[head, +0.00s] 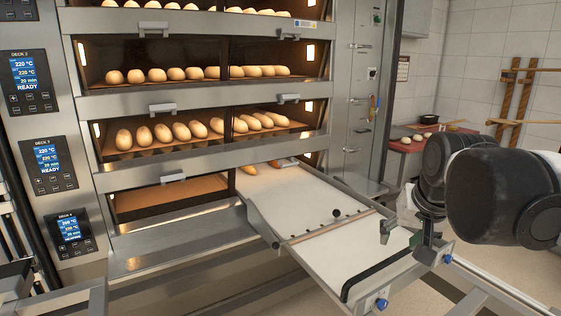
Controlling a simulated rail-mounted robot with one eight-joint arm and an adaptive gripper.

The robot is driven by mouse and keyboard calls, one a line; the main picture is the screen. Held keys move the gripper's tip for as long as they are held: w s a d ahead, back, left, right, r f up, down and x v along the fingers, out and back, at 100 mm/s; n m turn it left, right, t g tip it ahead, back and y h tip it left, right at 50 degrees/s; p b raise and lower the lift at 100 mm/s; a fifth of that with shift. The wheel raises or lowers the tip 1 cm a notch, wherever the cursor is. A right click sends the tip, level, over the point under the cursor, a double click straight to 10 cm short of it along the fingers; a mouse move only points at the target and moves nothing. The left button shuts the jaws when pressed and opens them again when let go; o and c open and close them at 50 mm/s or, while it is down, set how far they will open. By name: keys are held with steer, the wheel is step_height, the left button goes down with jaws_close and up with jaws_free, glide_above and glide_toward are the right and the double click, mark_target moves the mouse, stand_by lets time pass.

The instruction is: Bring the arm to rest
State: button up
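My arm comes in from the right, with large dark rounded joints in front. My gripper (408,240) hangs at the end of it, low over the right edge of the loader. Metal finger-like parts and a small green patch show there, but I cannot tell whether it is open or shut, or whether it touches the loader. The loader (310,215), with a white belt and metal side rails, slopes from the lower oven deck toward the front right.
The deck oven (200,100) fills the left and middle, with several loaves on the upper decks and lit control panels (47,165). The lowest left chamber (165,198) looks empty. A red-topped table (408,144) and wooden rack (511,100) stand behind at right.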

steer(key=s+a+f+n, duration=0.1)
steer(key=s+a+f, duration=0.1)
steer(key=s+f, duration=0.2)
steer(key=s+a+f+n+t, duration=0.1)
steer(key=s+f, duration=0.3)
steer(key=s, duration=0.5)
steer(key=shift+a+f+n, duration=0.3)
steer(key=shift+a+n, duration=0.1)
steer(key=shift+a, duration=0.05)
